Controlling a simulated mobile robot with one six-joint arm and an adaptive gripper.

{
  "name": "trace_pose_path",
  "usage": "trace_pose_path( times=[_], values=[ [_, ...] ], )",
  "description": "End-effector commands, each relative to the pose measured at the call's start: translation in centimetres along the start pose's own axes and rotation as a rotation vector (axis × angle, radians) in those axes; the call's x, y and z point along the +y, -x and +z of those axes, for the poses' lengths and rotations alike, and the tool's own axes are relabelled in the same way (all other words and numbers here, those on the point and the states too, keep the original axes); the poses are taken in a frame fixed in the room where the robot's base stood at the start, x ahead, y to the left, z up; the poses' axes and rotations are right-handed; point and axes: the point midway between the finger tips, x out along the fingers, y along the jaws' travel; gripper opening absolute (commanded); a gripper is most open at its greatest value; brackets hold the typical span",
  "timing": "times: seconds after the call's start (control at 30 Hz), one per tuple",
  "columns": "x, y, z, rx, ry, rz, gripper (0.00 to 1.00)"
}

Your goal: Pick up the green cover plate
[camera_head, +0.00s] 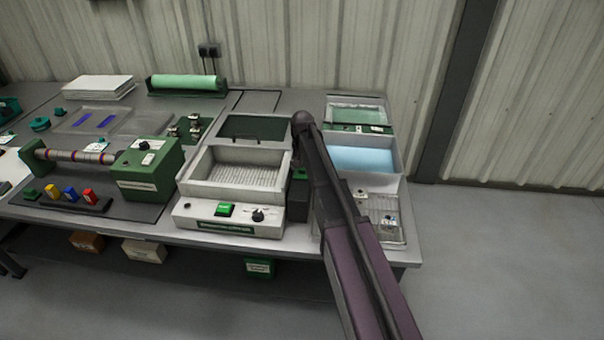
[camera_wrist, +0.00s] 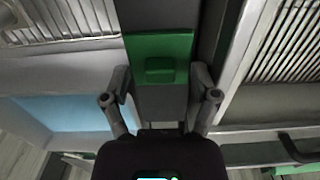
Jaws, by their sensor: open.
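The green cover plate (camera_wrist: 142,44) lies on a dark grey box in the wrist view, with a small raised green grip block in its middle. A bit of the green plate also shows beside my arm in the head view (camera_head: 299,174), on top of the dark box between the white machine and the trays. My gripper (camera_wrist: 160,82) is open and empty. Its two fingers show on either side of the plate's near part, apart from the grip block. In the head view my arm hides the gripper.
Left of the box stands a white machine (camera_head: 228,217) with an open tray and raised dark green lid. Right of it is a tray with a light blue sheet (camera_head: 362,158) and a wire rack (camera_head: 385,220). A corrugated wall (camera_head: 300,50) stands behind.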

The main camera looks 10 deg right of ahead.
Motion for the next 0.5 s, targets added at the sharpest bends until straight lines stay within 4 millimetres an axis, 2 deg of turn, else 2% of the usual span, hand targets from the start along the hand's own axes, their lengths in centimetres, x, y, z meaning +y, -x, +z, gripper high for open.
trace_pose_path(
  times=[0.17, 0.3, 0.37, 0.4, 0.5],
  values=[
    [-0.01, 0.00, 0.00, 0.000, 0.000, 0.000, 0.77],
    [-0.09, 0.00, 0.03, 0.000, 0.001, 0.000, 0.37],
    [-0.09, 0.00, 0.03, 0.000, 0.001, 0.000, 0.20],
    [-0.09, 0.00, 0.03, 0.000, 0.001, 0.000, 0.16],
    [-0.09, -0.01, 0.03, 0.000, 0.001, 0.000, 0.15]
  ],
)
